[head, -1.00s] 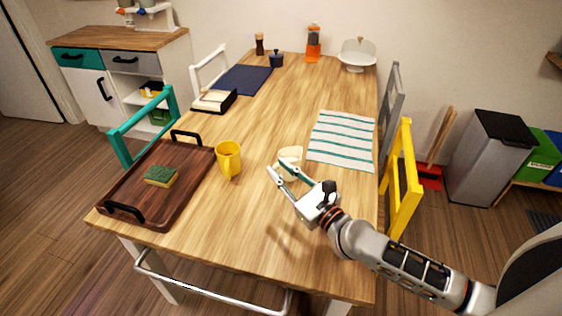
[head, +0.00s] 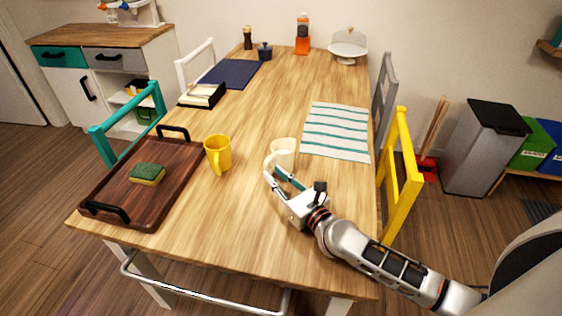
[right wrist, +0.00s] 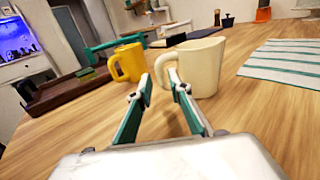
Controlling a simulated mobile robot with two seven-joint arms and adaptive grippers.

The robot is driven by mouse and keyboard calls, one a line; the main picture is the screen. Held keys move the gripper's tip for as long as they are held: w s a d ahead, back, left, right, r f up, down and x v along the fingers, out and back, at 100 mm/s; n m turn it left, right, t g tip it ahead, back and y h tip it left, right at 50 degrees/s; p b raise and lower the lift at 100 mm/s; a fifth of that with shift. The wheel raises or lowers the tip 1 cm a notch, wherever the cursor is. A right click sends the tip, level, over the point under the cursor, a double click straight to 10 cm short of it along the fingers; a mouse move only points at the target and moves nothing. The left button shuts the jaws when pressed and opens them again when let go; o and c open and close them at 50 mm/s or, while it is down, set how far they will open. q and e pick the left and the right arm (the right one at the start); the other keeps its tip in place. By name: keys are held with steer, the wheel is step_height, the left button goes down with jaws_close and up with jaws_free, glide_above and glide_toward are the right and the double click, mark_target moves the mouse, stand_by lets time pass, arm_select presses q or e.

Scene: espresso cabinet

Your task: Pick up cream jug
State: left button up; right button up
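The cream jug (head: 284,152) stands upright on the wooden table, left of the striped cloth. It also shows in the right wrist view (right wrist: 206,66), its handle on the left side, toward my fingers. My right gripper (head: 277,178) is just in front of the jug, low over the table. In the right wrist view its two fingers (right wrist: 158,84) are apart with nothing clearly between them. The right fingertip is close to the jug's handle; I cannot tell whether they touch. My left gripper is not in view.
A yellow mug (head: 218,152) stands left of the jug. A dark wooden tray (head: 117,203) with a sponge (head: 147,174) is at the table's left edge. A striped cloth (head: 336,131) lies right of the jug. The table's front part is clear.

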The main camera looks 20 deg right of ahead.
mark_target(266, 160)
steer(key=x, duration=0.5)
steer(key=shift+w, duration=0.1)
jaws_close()
steer(key=shift+r, duration=0.2)
steer(key=shift+r, duration=0.45)
steer(key=shift+r+p, duration=0.7)
steer(key=shift+r, duration=0.05)
step_height(266, 160, up, 17)
steer(key=p, duration=0.7)
steer(key=shift+a, duration=0.15)
